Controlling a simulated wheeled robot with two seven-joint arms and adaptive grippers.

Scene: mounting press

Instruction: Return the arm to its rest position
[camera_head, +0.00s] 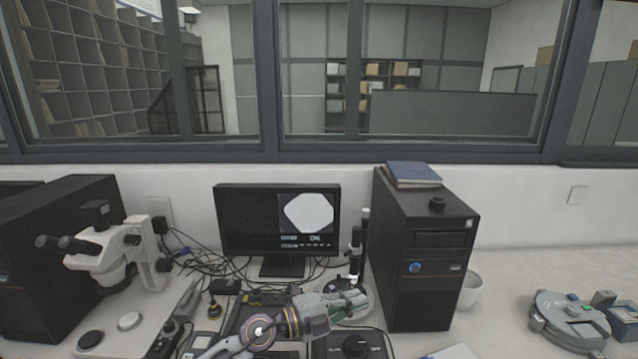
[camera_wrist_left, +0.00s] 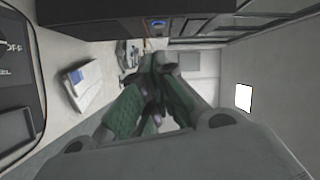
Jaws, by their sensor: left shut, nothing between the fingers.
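My left arm (camera_head: 262,332) comes in low at the bottom of the head view and reaches to the right across the bench. Its gripper (camera_head: 352,303) is shut and empty, in front of the monitor and just left of the black computer tower. In the left wrist view the green-padded fingers (camera_wrist_left: 157,68) come together with nothing held between them. My right arm and gripper do not show.
The black tower (camera_head: 430,265) stands close to the gripper's right. A monitor (camera_head: 262,225) is behind it, a microscope (camera_head: 105,255) to the left. A round grey device (camera_head: 568,318) sits far right. A black control box (camera_head: 352,345) lies in front. Bench between tower and device is mostly clear.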

